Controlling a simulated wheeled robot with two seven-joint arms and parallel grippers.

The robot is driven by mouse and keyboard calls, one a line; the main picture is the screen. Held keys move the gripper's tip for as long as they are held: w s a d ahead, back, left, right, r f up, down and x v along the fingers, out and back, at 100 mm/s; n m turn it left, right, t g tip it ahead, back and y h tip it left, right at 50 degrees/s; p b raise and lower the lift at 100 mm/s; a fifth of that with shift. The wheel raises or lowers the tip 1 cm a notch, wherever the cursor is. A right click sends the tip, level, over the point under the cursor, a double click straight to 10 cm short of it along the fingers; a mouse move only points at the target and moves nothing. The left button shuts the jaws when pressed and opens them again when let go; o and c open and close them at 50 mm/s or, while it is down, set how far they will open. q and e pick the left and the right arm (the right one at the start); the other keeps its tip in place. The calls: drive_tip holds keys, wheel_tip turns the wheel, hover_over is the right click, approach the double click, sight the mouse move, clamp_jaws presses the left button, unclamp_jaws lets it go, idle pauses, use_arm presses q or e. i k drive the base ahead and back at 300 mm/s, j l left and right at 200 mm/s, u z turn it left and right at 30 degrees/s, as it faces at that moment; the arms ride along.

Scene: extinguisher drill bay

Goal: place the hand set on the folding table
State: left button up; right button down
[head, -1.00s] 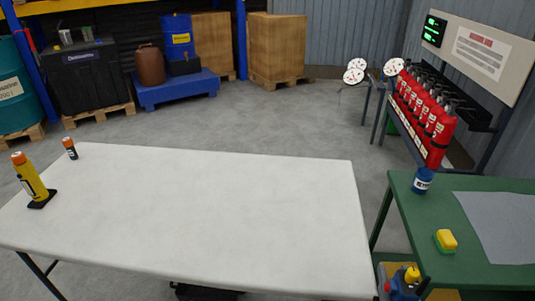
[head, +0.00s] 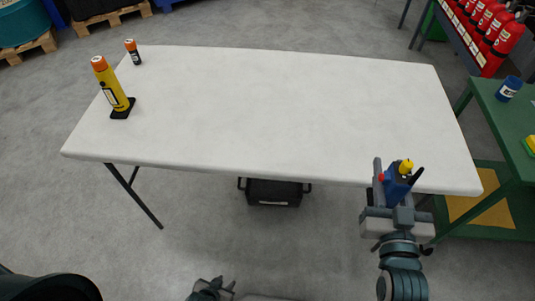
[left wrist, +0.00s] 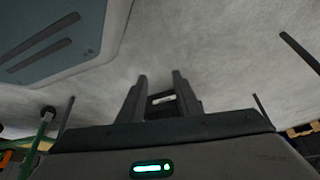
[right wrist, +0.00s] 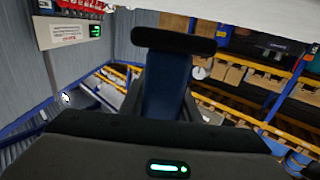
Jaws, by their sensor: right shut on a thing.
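The hand set (head: 394,187) is a blue body with a yellow top, a red knob and a black stub. My right gripper (head: 392,192) is shut on it and holds it at the near right edge of the white folding table (head: 270,110). Whether it touches the table cannot be told. The right wrist view shows the hand set's blue body (right wrist: 166,85) between the fingers, under a black bar. My left gripper (head: 212,290) is low at the bottom of the head view, short of the table. In the left wrist view its fingers (left wrist: 159,88) are apart and empty.
A yellow torch-like cylinder (head: 112,84) on a black base and a small orange-capped can (head: 133,51) stand at the table's left end. The rest of the tabletop is clear. A black case (head: 273,192) sits underneath. A green bench (head: 510,125) with a blue can (head: 508,88) stands right.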

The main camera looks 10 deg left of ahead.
sight(361, 119)
drive_tip(key=j, duration=0.45)
drive_tip(key=k+j, duration=0.15)
drive_tip(key=j, duration=0.8)
drive_tip(key=k, duration=0.05)
